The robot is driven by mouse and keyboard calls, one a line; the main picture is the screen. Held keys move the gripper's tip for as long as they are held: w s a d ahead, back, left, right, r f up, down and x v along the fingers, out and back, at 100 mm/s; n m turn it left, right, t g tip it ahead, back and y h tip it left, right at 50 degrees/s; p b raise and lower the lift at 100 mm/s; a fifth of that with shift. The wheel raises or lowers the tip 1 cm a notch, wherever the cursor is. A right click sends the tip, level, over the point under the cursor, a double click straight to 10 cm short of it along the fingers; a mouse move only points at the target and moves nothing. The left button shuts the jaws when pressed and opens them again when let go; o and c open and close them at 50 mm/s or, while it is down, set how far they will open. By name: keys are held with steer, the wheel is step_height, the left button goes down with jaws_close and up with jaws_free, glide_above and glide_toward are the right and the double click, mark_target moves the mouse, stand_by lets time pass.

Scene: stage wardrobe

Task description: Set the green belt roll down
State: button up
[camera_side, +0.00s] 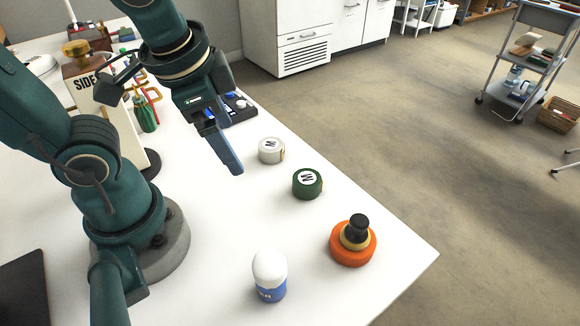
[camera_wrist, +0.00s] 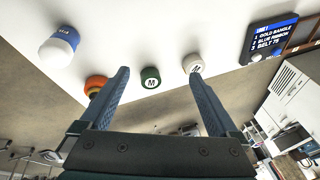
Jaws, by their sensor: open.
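The green belt roll (camera_side: 307,183) stands flat on the white table, with a pale round label marked with a dark letter on top. In the wrist view the green roll (camera_wrist: 150,78) shows beyond and between the two fingers, nearer the left one. My gripper (camera_side: 236,168) is open and empty, above the table to the left of the green roll in the side view. In the wrist view both blue-grey fingers of my gripper (camera_wrist: 160,80) stand wide apart. Nothing touches the green roll.
A white roll (camera_side: 271,151) stands behind the green one. An orange disc (camera_side: 353,250) with a yellow ring and black knob stands in front, near the table's right edge. A white-capped blue bottle (camera_side: 269,277) stands at the front. A dark list panel (camera_wrist: 272,38) is at the back.

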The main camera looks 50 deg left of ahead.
steer(key=n+t, duration=0.1)
steer(key=n, duration=0.1)
steer(key=d+r+n+t+h, duration=0.1)
steer(key=n, duration=0.1)
steer(key=shift+s+r, duration=0.2)
stand_by(1.1)
